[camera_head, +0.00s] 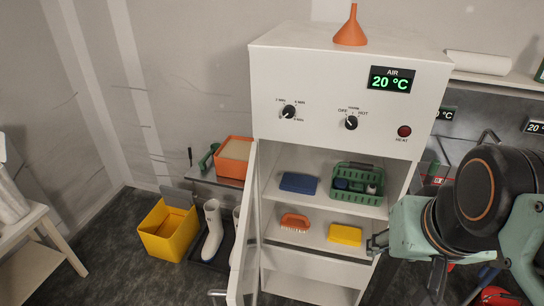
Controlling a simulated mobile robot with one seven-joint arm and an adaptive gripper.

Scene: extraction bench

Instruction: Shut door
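The white cabinet (325,72) stands in the middle of the camera_head view. Its door (243,240) is on the left side and stands wide open, swung out towards me and seen almost edge-on. A small bar, perhaps its handle (217,293), shows at the door's lower left. My gripper (377,244) is in front of the cabinet's right side, across the opening from the door and apart from it. Its fingers are small, dark and partly hidden by my arm, so I cannot tell whether they are open.
Inside the cabinet are a blue block (298,183), a green basket (345,197), an orange brush (295,222) and a yellow sponge (345,234). An orange funnel (351,31) stands on top. A yellow bin (167,230) and white boots (212,232) stand left of the door.

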